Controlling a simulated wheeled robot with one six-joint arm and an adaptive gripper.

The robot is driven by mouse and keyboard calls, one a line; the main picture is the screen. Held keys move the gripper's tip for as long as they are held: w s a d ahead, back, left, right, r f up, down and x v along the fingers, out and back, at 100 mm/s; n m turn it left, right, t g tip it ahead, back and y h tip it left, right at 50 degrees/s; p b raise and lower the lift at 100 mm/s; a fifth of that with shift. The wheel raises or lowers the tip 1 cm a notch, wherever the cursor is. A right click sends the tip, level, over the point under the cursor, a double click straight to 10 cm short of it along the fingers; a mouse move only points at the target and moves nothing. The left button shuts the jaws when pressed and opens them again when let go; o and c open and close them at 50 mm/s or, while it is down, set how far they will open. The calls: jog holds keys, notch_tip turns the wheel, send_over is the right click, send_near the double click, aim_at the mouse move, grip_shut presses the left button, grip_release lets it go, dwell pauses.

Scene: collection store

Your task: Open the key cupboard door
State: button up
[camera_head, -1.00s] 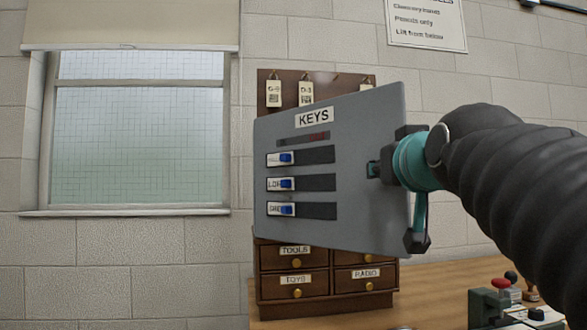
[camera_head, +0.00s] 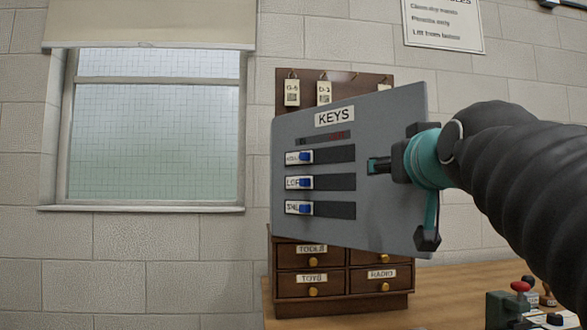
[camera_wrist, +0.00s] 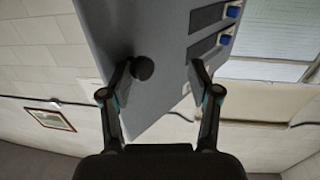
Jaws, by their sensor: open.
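The grey key cupboard door (camera_head: 345,228), labelled KEYS, stands in front of a wooden hook board. Its right edge looks taller and nearer than its left, so it sits at an angle; the cupboard body behind is hidden. It bears several dark slots with blue sliders (camera_head: 305,182). My gripper (camera_head: 380,166) is at the door's right side in the head view. In the wrist view my gripper (camera_wrist: 162,70) is open, with the door's grey face (camera_wrist: 150,100) between and beyond the fingers. A round dark knob (camera_wrist: 143,68) on the door lies close beside the left fingertip; contact is unclear.
Tagged keys hang on the hook board (camera_head: 285,78). A small drawer unit (camera_head: 340,284) stands below the door on a wooden worktop (camera_head: 445,275). Small items, one with a red knob (camera_head: 520,286), stand at lower right. A window (camera_head: 155,135) is left. A framed picture (camera_wrist: 50,119) hangs on a wall.

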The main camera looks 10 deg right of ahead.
jog(key=shift+w+f, duration=0.1)
jog(key=shift+f, duration=0.2)
jog(key=s, duration=0.7)
jog(key=shift+s+a, duration=0.3)
jog(key=shift+a, duration=0.1)
jog(key=shift+r, duration=0.1)
